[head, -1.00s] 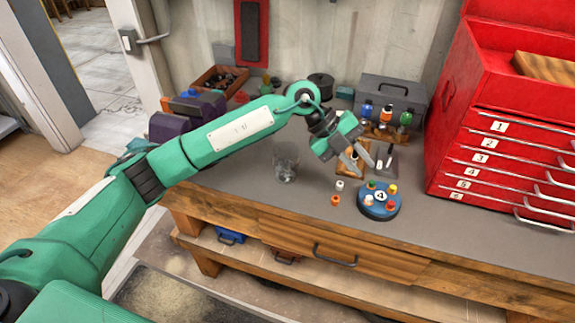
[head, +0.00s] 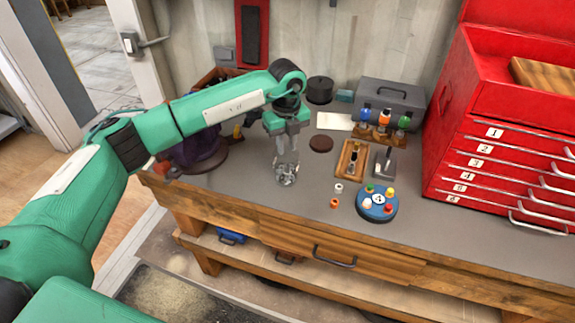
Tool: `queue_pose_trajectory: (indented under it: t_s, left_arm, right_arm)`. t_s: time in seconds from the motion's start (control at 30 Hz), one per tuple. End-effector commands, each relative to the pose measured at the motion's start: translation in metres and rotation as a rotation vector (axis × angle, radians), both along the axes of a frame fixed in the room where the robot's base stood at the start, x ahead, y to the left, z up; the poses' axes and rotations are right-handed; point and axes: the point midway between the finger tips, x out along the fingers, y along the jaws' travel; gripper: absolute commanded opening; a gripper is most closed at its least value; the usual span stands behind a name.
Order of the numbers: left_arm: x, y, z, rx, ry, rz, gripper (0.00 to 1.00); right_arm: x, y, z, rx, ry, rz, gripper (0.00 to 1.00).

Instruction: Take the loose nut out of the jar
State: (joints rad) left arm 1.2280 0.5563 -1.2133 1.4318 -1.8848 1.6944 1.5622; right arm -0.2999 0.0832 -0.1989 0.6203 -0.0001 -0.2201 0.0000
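The clear glass jar (head: 286,175) stands on the grey bench top, left of the small blocks. My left gripper (head: 287,153) points down right over it. Its fingertips are at or just inside the jar's mouth; glass and grey fingers blend, so the exact depth is unclear. The two fingers look apart. I cannot make out the loose nut; something greyish shows at the jar's bottom but is too small to tell. My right gripper is out of view.
A blue round holder (head: 377,206) with coloured pegs, a white nut-like piece (head: 338,188) and an orange one (head: 334,203) lie to the right. A wooden tray (head: 342,172) stands behind them. A red tool chest (head: 470,160) bounds the right. Bench top in front of the jar is clear.

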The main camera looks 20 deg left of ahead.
Motion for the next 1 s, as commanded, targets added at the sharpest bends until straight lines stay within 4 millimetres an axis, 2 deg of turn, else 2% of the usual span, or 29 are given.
queue_pose_trajectory:
  t_s: [0.23,0.4,0.57,0.83,0.93,1.0]
  left_arm:
    - [-0.002,-0.001,-0.014,-0.001,0.003,0.0,0.21]
    - [-0.006,-0.002,-0.034,-0.001,0.004,-0.001,0.21]
    - [-0.005,-0.002,-0.054,-0.002,0.002,0.0,0.21]
    - [-0.005,-0.002,-0.058,-0.001,0.0,-0.001,0.21]
    - [-0.005,-0.002,-0.058,-0.001,0.0,-0.001,0.01]
    - [-0.005,-0.002,-0.058,-0.001,0.0,-0.001,0.0]
  right_arm:
    - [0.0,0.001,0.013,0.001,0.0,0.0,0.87]
    - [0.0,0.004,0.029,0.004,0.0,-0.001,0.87]
    - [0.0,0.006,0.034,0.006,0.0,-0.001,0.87]
    - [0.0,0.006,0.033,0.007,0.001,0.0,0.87]
    - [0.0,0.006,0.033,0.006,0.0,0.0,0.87]
    - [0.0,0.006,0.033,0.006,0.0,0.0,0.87]
